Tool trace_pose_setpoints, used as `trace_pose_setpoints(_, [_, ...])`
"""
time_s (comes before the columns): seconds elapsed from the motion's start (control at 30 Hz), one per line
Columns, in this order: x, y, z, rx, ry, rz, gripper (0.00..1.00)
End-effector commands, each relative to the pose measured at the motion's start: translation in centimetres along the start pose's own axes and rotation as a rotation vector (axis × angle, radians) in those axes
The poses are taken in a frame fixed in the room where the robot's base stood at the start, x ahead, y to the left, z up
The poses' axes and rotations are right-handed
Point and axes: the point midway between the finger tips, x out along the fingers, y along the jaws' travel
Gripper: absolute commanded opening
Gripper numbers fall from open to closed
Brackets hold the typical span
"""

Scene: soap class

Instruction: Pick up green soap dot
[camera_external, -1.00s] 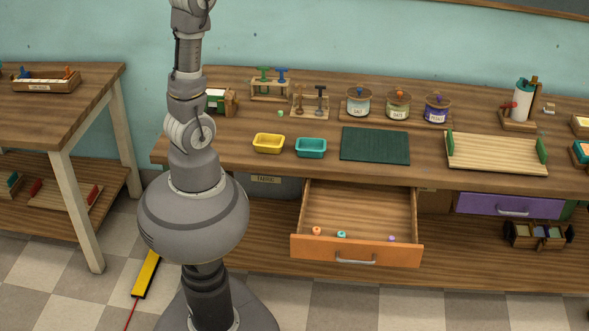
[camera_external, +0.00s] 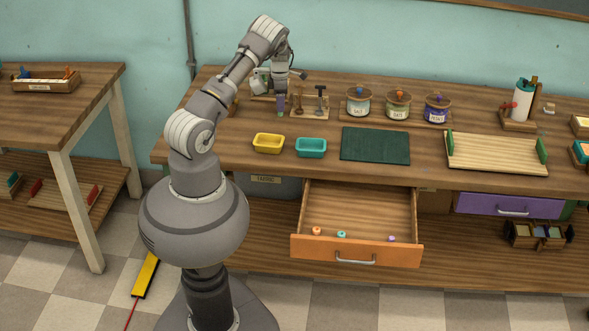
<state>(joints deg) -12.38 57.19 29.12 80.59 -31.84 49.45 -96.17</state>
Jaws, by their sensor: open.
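My gripper (camera_external: 282,104) hangs downward over the back left of the workbench, just left of a small stand. It is open, with its fingertips close to the bench top. The green soap dot does not show clearly now; the fingers cover the spot where a small green dot lay a second ago. I cannot tell whether the fingers touch it.
A wooden stand (camera_external: 321,112) with dark-topped tools is close on the gripper's right. Labelled jars (camera_external: 358,106) stand further right. Yellow (camera_external: 268,146) and teal (camera_external: 311,151) trays lie in front. An open drawer (camera_external: 350,215) holds small coloured dots.

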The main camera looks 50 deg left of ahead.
Motion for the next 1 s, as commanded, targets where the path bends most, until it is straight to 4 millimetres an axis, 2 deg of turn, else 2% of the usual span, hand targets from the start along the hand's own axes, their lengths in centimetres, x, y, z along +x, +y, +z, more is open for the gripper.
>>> trace_pose_setpoints(0.03, [1.5, 0.1, -0.1, 0.000, 0.001, -0.002, 0.51])
trace_pose_setpoints(0.17, [3.3, 0.1, 0.0, 0.001, 0.000, 0.000, 0.51])
trace_pose_setpoints(0.4, [3.3, 0.2, 0.0, 0.003, -0.001, 0.001, 0.51])
trace_pose_setpoints(0.6, [3.3, 0.1, 0.0, 0.003, -0.001, 0.001, 0.05])
trace_pose_setpoints(0.63, [3.3, 0.1, 0.0, 0.003, -0.001, 0.001, 0.00])
trace_pose_setpoints(1.0, [3.2, 0.1, 0.0, 0.003, -0.001, 0.001, 0.00])
